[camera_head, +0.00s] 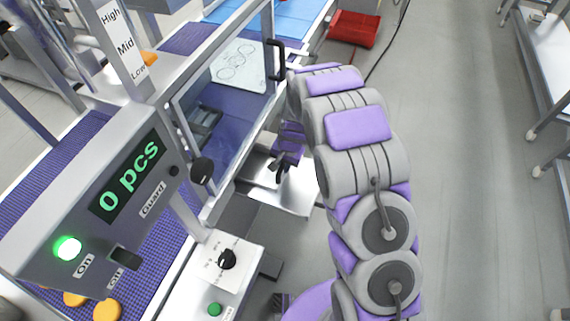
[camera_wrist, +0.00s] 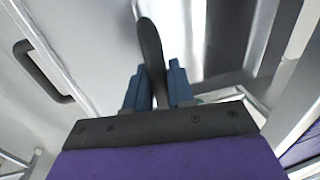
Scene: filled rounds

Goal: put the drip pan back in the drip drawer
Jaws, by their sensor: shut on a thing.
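My gripper (camera_head: 279,167) is low beside the machine. In the wrist view my gripper (camera_wrist: 159,88) is shut, its two blue fingers on either side of a dark, rounded handle (camera_wrist: 150,45). In the head view a shiny metal pan (camera_head: 297,200) lies flat beneath and around the gripper, at the machine's right side. The handle seems to belong to this pan, but the join is hidden. My arm covers part of the pan's right side. I cannot clearly make out the drip drawer or whether the pan is inside it.
The machine has a clear guard door with a black handle (camera_head: 278,60). A control panel (camera_head: 110,195) shows "0 pcs" and a lit green lamp. A knob box (camera_head: 228,262) stands in front of the pan. A red bin (camera_head: 353,29) is at the back.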

